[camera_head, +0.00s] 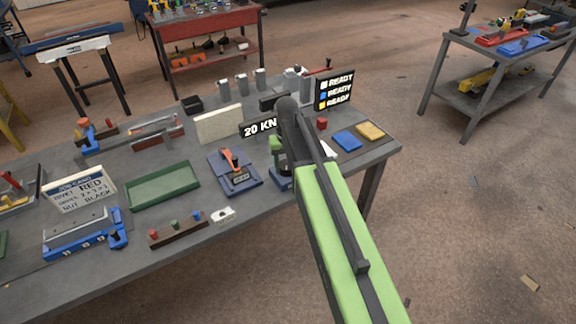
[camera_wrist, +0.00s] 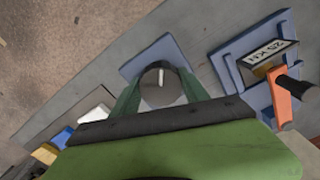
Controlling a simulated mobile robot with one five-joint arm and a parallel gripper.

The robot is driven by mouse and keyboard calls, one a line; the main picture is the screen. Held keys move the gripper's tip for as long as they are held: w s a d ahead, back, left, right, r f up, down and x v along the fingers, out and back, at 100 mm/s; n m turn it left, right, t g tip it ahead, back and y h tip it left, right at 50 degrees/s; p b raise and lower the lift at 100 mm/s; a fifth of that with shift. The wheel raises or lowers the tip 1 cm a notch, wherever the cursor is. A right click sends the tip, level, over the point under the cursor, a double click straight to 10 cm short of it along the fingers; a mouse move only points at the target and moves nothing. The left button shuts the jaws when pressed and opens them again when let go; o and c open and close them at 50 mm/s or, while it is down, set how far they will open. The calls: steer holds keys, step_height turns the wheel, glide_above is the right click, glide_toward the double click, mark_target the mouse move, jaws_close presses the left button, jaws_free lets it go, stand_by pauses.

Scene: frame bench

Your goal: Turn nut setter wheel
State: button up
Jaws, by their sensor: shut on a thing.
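The nut setter wheel (camera_wrist: 168,90) is a grey round knob with a pale mark line across its top, in the wrist view. It stands on a blue base plate (camera_wrist: 150,58); a piece of that base shows beside my arm in the head view (camera_head: 279,182). My gripper (camera_wrist: 161,90) has its two green fingers shut on the wheel, one on each side. In the head view my gripper (camera_head: 276,146) is mostly behind my dark wrist and green arm, and the wheel is hidden there.
A blue press (camera_head: 235,172) with an orange lever stands close to the left. A black 20 KN sign (camera_head: 260,129) and a READY board (camera_head: 335,89) stand behind. Blue (camera_head: 347,140) and yellow (camera_head: 370,131) pads lie to the right. A green tray (camera_head: 163,187) is farther left.

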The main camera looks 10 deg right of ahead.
mark_target(287, 165)
steer(key=m, duration=0.3)
steer(key=shift+a, duration=0.1)
steer(key=o, duration=1.4)
steer(key=shift+r, duration=0.1)
step_height(287, 165, up, 17)
steer(key=p, duration=1.7)
steer(key=shift+r, duration=0.1)
